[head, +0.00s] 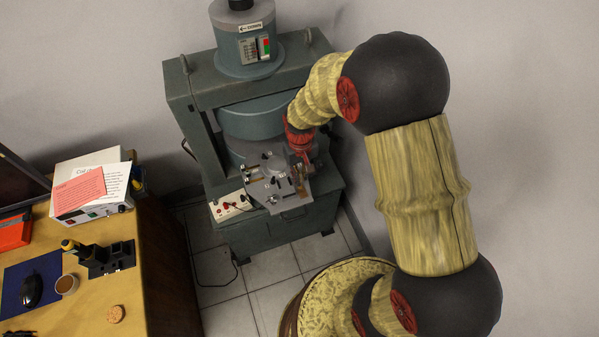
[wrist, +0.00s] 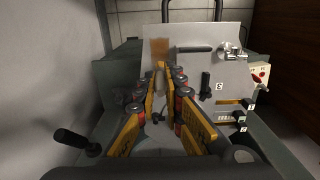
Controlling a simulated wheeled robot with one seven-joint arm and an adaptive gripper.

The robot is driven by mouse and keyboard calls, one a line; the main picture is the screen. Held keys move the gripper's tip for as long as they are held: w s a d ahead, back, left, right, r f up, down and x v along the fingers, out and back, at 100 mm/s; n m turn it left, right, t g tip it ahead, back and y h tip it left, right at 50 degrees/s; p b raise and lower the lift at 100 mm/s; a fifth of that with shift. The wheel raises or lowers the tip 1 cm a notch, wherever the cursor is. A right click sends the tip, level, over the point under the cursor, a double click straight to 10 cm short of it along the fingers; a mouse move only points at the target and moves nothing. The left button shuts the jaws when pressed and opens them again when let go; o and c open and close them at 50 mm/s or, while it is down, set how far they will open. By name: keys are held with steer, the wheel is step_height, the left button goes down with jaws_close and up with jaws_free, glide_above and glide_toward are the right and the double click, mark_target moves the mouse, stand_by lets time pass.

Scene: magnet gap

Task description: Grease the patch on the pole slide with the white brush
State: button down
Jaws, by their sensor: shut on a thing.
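My gripper (wrist: 160,88) points at the grey plate of the pole slide (wrist: 222,64) in the wrist view. Its yellow fingers are shut on a slim pale thing, the white brush (wrist: 160,79), mostly hidden between them. A brown-orange patch (wrist: 160,47) shows on the left part of the plate, just beyond the brush. I cannot tell whether the brush touches it. In the head view my red gripper (head: 301,160) is at the right side of the grey slide plate (head: 275,186), in front of the magnet (head: 253,120).
A black lever (wrist: 75,140) juts out at the lower left of the wrist view. The plate carries a black knob (wrist: 206,86) and metal fittings. A white box with red knobs (head: 231,207) sits left of the slide. A wooden desk (head: 150,270) stands at the left.

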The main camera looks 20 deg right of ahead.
steer(key=shift+s, duration=0.6)
steer(key=shift+s, duration=0.1)
steer(key=shift+s+p, duration=0.4)
steer(key=shift+s, duration=0.6)
steer(key=shift+w, duration=0.1)
steer(key=shift+w+f, duration=0.1)
steer(key=shift+w, duration=0.9)
steer(key=shift+w, duration=1.1)
steer(key=shift+s, duration=0.1)
steer(key=shift+s, duration=1)
